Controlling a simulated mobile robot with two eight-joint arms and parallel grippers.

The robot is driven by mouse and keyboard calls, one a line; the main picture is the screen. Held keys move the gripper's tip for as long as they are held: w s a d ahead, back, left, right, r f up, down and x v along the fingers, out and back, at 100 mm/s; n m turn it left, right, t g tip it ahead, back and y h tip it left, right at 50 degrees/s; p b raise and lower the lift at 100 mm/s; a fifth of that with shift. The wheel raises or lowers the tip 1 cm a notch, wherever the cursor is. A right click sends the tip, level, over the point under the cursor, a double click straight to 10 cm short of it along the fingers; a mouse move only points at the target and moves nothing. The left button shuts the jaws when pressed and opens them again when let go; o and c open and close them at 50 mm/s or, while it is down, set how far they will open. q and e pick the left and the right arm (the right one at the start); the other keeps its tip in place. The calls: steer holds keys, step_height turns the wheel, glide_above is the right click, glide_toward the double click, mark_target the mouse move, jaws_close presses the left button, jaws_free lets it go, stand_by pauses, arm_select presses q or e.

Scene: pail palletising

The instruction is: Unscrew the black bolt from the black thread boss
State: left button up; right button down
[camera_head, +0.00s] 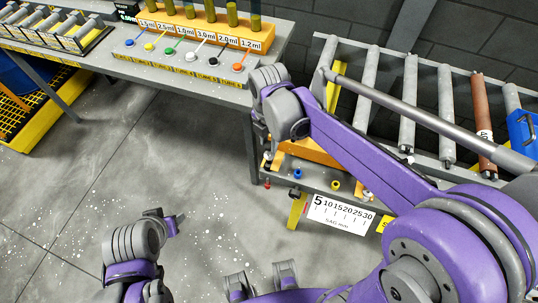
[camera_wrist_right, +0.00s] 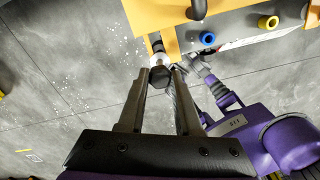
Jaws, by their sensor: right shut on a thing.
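In the right wrist view the black bolt (camera_wrist_right: 160,77) shows its dark hex head between the two fingertips of my right gripper (camera_wrist_right: 161,72). The gripper is shut on it. A pale ring shows just beyond the head, below the edge of an orange-yellow fixture (camera_wrist_right: 170,22). The black thread boss cannot be made out, and how far the bolt is threaded cannot be told. In the head view my right arm reaches to the low bench, and its fingertips are hidden there. My left arm's end (camera_head: 172,224) hangs low over the floor; its fingers are not clear.
A blue ring (camera_wrist_right: 207,38) and a yellow ring (camera_wrist_right: 268,22) sit close to the fixture. A white scale label (camera_head: 340,214) is on the low bench's front. A roller conveyor (camera_head: 408,100) stands behind my right arm. A grey bench (camera_head: 180,72) is at back left. Open floor lies at left.

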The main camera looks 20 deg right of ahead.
steer(key=shift+r, duration=0.15)
steer(key=shift+r+p, duration=1.25)
steer(key=shift+r, duration=0.65)
